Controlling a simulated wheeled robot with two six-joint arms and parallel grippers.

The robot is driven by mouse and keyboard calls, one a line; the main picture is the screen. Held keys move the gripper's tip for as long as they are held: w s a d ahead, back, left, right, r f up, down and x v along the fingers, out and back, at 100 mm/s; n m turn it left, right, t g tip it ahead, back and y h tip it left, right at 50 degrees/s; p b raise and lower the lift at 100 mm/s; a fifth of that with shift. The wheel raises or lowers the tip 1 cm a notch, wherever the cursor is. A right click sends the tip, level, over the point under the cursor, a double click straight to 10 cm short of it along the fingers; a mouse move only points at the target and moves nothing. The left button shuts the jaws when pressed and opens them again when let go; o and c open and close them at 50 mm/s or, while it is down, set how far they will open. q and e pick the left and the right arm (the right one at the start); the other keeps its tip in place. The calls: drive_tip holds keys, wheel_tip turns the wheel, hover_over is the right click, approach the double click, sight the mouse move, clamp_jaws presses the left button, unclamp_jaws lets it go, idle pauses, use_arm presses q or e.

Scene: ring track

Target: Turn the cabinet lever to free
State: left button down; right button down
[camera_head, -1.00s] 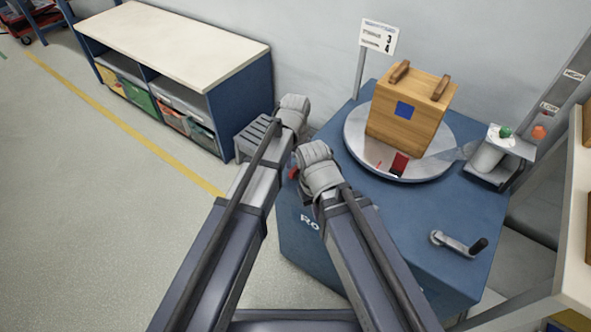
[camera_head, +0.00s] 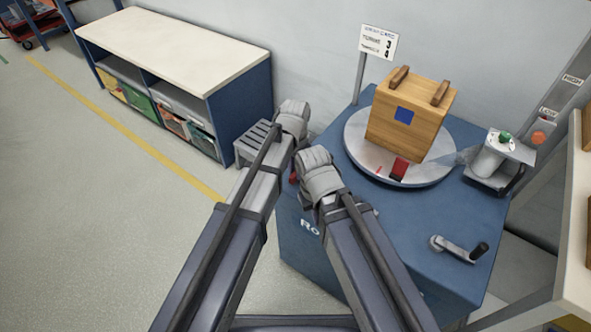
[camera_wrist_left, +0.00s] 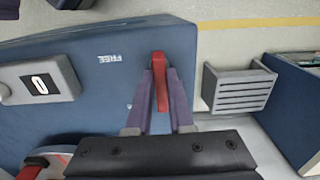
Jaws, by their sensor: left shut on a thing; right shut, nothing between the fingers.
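The red cabinet lever (camera_wrist_left: 159,82) stands between the purple fingers of my left gripper (camera_wrist_left: 160,100) in the left wrist view. The gripper is shut on it. The word FREE shows upside down on the blue cabinet (camera_wrist_left: 90,60), just left of the lever's end. In the head view my left gripper (camera_head: 292,120) is the higher one, at the cabinet's left side; its fingers are hidden. A small red part (camera_head: 293,178) shows between the arms. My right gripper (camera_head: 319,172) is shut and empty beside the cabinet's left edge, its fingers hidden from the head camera.
On the cabinet top are a round turntable (camera_head: 357,150) bearing a wooden box (camera_head: 410,125), a crank (camera_head: 458,248) and a grey device with a green knob (camera_head: 505,136). Open floor lies left.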

use_arm(q)
drive_tip(key=m, duration=0.5)
drive_tip(key=shift+s, duration=0.1)
drive_tip(key=m, duration=0.4)
drive_tip(key=shift+s+d, duration=0.1)
drive_tip(key=m, duration=0.4)
drive_tip(key=shift+s+m, duration=0.1)
drive_tip(key=shift+m, duration=2.3)
drive_tip(key=c, duration=0.8)
unclamp_jaws()
